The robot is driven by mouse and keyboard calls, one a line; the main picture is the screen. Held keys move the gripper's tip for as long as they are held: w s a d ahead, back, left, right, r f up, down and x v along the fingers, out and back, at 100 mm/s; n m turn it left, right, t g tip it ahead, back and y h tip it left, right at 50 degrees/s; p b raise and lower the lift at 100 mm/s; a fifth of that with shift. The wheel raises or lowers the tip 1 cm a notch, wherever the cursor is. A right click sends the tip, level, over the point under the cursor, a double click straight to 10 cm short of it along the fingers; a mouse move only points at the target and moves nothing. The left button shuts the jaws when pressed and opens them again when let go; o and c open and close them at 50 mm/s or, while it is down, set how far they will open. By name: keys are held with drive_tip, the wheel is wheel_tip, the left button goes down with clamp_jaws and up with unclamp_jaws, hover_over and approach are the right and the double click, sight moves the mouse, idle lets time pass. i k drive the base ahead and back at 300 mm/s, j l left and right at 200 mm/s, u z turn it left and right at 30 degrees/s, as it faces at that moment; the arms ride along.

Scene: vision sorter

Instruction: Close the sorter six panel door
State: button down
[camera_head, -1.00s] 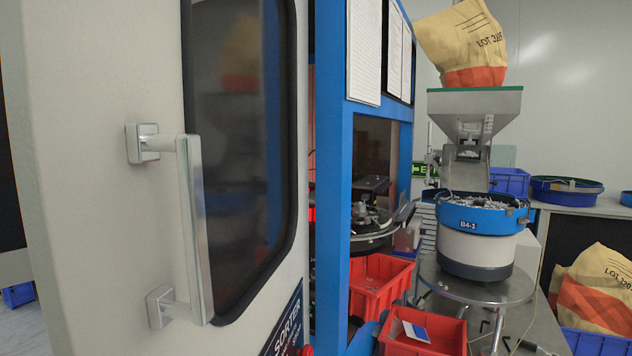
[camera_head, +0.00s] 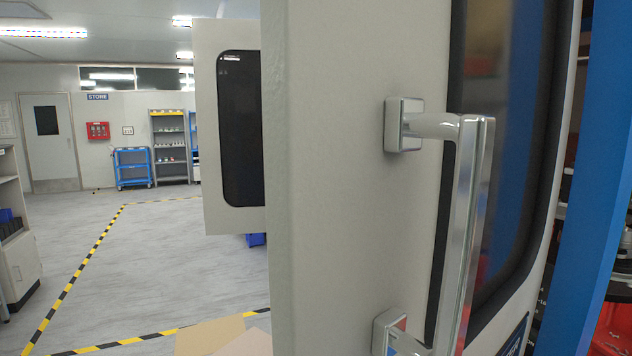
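The near sorter panel door (camera_head: 350,200) fills the middle and right of the head view, pale grey with a dark window (camera_head: 510,150). Its chrome bar handle (camera_head: 466,215) stands on two square mounts, its lower end cut off near the bottom edge. The door stands open, swung out from the blue frame (camera_head: 592,190) at the right. A second pale panel with a dark window (camera_head: 240,130) shows behind its left edge. My gripper is not in this view.
Open grey floor (camera_head: 150,260) with yellow and black tape lies left. A cardboard box (camera_head: 210,336) sits at the bottom, left of the door. A blue cart (camera_head: 132,166), shelves and a store door (camera_head: 48,140) stand at the back. Red bins (camera_head: 612,325) show at lower right.

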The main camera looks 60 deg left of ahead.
sight(413, 151)
drive_tip(key=u, duration=1.5)
drive_tip(key=k+j, duration=0.1)
